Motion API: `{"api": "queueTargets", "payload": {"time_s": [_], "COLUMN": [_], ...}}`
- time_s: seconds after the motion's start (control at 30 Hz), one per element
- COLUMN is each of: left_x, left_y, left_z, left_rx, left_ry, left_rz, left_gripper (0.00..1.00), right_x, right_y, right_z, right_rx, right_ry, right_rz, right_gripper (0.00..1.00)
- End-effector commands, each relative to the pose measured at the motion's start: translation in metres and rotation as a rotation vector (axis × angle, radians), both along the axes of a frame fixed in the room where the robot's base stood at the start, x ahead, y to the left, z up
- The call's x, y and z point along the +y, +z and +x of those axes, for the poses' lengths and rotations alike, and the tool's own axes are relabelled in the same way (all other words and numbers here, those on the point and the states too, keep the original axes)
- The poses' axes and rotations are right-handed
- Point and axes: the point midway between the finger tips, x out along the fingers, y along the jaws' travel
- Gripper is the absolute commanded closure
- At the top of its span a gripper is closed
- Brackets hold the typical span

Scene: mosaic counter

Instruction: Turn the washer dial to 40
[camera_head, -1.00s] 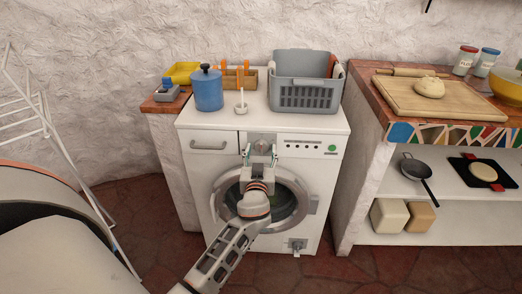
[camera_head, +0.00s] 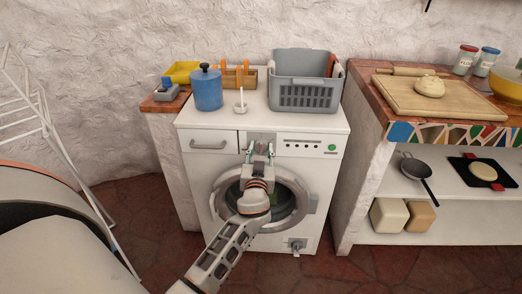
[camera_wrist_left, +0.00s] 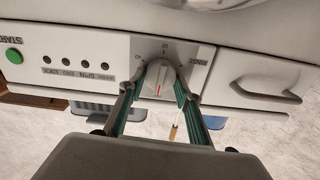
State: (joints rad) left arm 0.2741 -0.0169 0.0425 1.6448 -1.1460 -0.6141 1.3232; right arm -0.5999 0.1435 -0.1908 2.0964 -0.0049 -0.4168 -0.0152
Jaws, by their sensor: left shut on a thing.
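The white washer (camera_head: 330,190) stands against the wall with its control panel at the top front. Its dial (camera_wrist_left: 162,82) shows in the left wrist view, upside down, on a grey plate with small marks around it. A red line on the dial runs toward the bottom of that view. The mark at the left looks like 40, but the small print is hard to read. My left gripper (camera_head: 259,149) is at the dial; in the left wrist view its fingers (camera_wrist_left: 165,68) are shut on the dial's two sides. The dial is mostly hidden in the head view. My right gripper is not in view.
A drawer (camera_head: 209,144) is left of the dial, a green start button (camera_head: 332,148) right. A counter (camera_head: 385,106) stands at the right.

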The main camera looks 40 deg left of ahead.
Motion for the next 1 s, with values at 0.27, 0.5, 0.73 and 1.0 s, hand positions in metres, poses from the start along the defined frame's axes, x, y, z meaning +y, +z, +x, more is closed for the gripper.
{"api": "queueTargets", "payload": {"time_s": [0.27,0.5,0.73,1.0], "left_x": [-0.0004,-0.0015,-0.0024,-0.0030], "left_y": [-0.0017,-0.0013,-0.0009,-0.0007], "left_z": [0.0001,0.0009,0.0016,0.0021], "left_rx": [0.108,0.228,0.341,0.474], "left_ry": [0.001,0.001,0.001,0.001], "left_rz": [0.175,0.370,0.556,0.776], "left_gripper": [0.88,0.88,0.88,0.88], "right_x": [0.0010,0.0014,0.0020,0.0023], "right_y": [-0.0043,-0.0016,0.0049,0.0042], "right_z": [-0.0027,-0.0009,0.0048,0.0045], "right_rx": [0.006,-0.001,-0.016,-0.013], "right_ry": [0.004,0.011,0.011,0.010], "right_rz": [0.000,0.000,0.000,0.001], "right_gripper": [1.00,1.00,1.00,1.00]}}
